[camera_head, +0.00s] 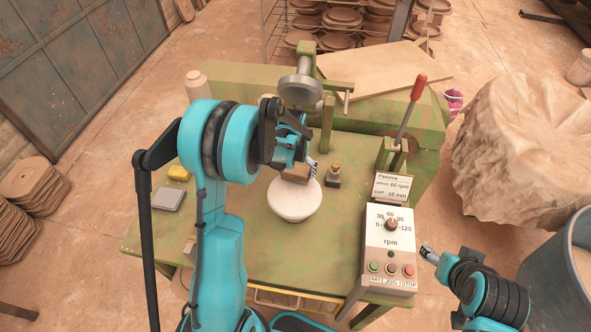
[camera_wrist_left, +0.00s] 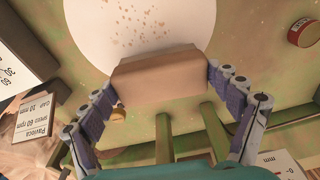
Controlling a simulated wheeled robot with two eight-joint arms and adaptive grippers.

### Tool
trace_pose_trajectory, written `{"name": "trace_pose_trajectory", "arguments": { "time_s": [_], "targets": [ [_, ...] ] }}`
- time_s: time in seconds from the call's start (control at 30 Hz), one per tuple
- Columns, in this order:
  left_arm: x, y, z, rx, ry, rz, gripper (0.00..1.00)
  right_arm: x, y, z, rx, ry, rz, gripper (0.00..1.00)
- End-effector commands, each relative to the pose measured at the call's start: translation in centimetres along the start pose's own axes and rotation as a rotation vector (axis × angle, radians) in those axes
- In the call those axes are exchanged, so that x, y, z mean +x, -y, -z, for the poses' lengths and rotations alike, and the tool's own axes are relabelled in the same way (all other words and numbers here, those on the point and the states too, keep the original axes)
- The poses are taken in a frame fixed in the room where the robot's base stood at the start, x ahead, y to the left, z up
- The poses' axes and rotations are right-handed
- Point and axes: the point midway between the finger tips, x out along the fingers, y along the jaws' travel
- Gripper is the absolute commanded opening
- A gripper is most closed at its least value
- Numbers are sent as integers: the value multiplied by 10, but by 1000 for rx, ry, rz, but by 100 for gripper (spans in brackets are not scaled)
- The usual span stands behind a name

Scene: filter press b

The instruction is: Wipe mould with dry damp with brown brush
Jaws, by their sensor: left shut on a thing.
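The white round mould (camera_head: 293,203) sits near the middle of the green table, below the press head. In the left wrist view the mould (camera_wrist_left: 95,45) fills the top, with brown specks on its surface. My left gripper (camera_head: 299,168) is shut on a brown block, the brown brush (camera_head: 295,175), over the mould's far edge. In the left wrist view the brush (camera_wrist_left: 158,75) lies between the two fingers; I cannot tell whether it touches the mould. My right gripper (camera_head: 427,252) is right of the control panel, away from the mould; its finger state is unclear.
The press head (camera_head: 300,90) hangs just behind the brush. A small dark brass-topped piece (camera_head: 333,176) stands right of the mould. The control panel (camera_head: 390,245) and red-handled lever (camera_head: 411,105) stand at right.

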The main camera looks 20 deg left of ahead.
Motion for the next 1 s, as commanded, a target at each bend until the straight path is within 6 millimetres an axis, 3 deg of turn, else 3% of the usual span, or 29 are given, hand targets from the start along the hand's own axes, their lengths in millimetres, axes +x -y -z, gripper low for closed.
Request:
{"name": "trace_pose_trajectory", "arguments": {
  "time_s": [0.73, 1.0],
  "targets": [
    [12, 0, -2, 0, 0, 0, 53, 10, 0, -7, 0, 0, 0, 61],
    [10, -3, -20, 0, 0, 0, 53, 13, 0, -9, 0, 0, 0, 61]
  ]
}}
